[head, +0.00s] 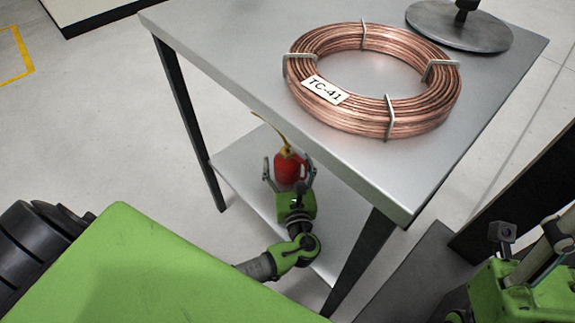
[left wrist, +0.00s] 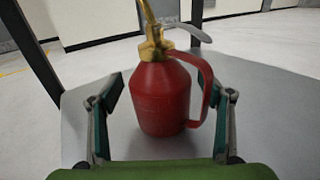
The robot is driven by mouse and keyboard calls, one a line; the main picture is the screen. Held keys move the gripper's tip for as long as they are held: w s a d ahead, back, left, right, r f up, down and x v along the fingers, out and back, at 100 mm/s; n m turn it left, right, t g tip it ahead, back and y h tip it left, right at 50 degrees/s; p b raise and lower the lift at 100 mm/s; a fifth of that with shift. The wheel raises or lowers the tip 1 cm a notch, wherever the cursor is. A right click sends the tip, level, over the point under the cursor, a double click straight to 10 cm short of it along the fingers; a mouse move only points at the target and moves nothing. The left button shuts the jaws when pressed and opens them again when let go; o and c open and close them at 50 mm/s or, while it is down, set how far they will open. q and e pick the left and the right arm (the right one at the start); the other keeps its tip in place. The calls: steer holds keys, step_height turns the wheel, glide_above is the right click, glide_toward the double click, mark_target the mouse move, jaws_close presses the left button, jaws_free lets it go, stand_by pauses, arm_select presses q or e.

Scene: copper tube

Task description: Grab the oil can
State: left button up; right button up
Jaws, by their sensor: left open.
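A red oil can (head: 289,167) with a brass top and a long thin spout stands upright on the lower shelf of the table. In the left wrist view the oil can (left wrist: 163,98) sits between the two fingers, with its red handle on the right side and a grey lever on top. My left gripper (head: 289,172) is open around the can at the shelf; a gap shows beside the left finger in the left wrist view (left wrist: 165,105). Whether the right finger touches the handle cannot be told. Part of my right arm (head: 530,285) shows at the lower right; its fingertips are not clear.
A coil of copper tube (head: 440,105) with a TC-41 label lies on the metal tabletop (head: 215,35) above. A dark round plate (head: 460,32) stands at the back right. The lower shelf (head: 240,165) is bare around the can. A dark table leg (head: 360,260) stands right of my left forearm.

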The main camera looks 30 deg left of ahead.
arm_select(q)
steer(key=c, duration=1.5)
steer(key=shift+r, duration=0.15)
